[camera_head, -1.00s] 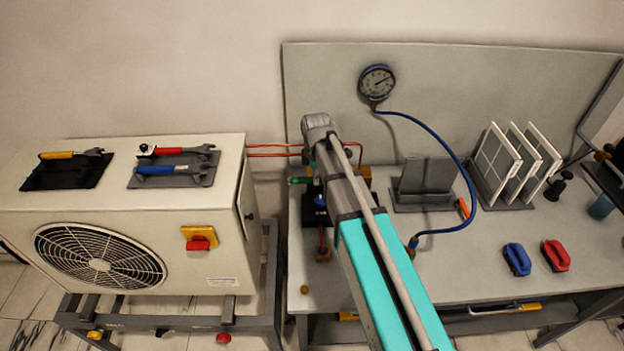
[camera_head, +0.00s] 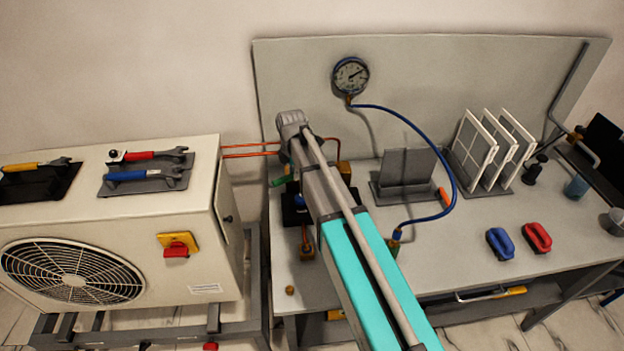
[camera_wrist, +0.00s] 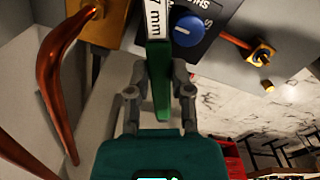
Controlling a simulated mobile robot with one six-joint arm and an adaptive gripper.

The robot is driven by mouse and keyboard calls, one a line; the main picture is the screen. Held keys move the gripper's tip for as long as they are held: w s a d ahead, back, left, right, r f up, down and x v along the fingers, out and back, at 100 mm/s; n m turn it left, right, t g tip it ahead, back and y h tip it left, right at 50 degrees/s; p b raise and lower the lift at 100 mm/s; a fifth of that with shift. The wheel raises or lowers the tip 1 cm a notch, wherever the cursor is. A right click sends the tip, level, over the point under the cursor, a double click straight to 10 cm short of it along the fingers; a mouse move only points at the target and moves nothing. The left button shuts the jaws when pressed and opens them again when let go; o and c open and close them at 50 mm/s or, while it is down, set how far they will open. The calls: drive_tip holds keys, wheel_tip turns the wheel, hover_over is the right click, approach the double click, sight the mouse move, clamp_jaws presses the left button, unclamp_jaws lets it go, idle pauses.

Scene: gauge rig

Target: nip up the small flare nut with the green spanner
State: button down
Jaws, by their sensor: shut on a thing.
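The green spanner (camera_wrist: 161,85) is in my gripper (camera_wrist: 160,72), which is shut on its handle in the wrist view. A white label ending in "7 mm" is on it. Its far end runs out of the top of the wrist view, so its jaw is hidden there. A brass fitting (camera_wrist: 262,55) with a copper pipe is at the right of the wrist view. I cannot tell which fitting is the small flare nut, or whether the spanner touches it.
A black block with a blue knob (camera_wrist: 186,30) is just right of the spanner. A bent copper pipe (camera_wrist: 52,85) is close on the left. A gauge (camera_head: 351,76) with a blue hose hangs behind the bench. Blue (camera_head: 500,243) and red (camera_head: 537,237) clips lie at right.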

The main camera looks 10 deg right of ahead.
wheel_tip(320, 180, up, 10)
drive_tip(key=p, duration=1)
drive_tip(key=shift+r, duration=0.2)
drive_tip(key=shift+s, duration=0.2)
